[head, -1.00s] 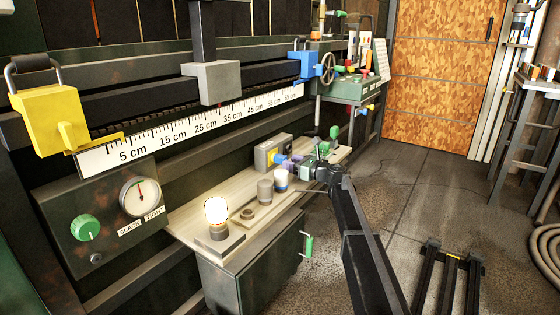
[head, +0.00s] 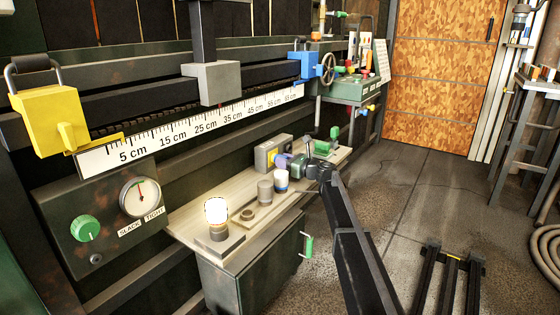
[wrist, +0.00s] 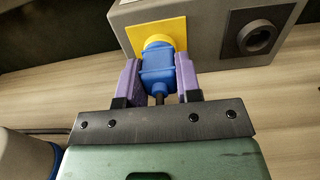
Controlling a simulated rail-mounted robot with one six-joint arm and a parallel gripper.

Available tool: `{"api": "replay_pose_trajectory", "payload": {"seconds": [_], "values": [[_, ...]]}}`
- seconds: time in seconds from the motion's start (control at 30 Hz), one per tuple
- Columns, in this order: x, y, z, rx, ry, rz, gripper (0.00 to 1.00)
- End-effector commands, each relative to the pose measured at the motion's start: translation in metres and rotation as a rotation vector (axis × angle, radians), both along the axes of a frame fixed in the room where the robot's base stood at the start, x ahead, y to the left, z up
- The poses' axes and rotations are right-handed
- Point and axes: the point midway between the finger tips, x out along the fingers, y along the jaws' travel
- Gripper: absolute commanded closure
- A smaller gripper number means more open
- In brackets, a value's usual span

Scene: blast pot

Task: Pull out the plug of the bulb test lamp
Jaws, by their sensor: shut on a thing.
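The blue plug (wrist: 157,70) sits at the round yellow socket (wrist: 158,42) on the grey box (wrist: 205,15). No clear gap shows between plug and socket. My gripper (wrist: 158,78) has its two purple fingers on either side of the plug, shut on it. A dark cord end shows behind the plug, between the fingers. In the head view my gripper (head: 288,163) is at the front of the box (head: 267,150) and hides most of the plug. The bulb test lamp (head: 216,212) stands lit at the near end of the bench.
A second, dark round socket (wrist: 257,38) is on the box's right side. A grey cylinder (head: 265,190) and a white-and-blue container (head: 281,180) stand close to my gripper on the bench (head: 185,222). A green-topped thing (head: 334,138) is behind.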

Motion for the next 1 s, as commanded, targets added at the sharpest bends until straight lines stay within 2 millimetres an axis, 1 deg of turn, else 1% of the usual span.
{"api": "replay_pose_trajectory", "payload": {"seconds": [0.6,1.0], "values": [[-0.007,-0.010,0.000,0.000,0.000,0.000,0.93],[-0.008,-0.012,0.000,0.000,0.000,0.000,0.93]]}}
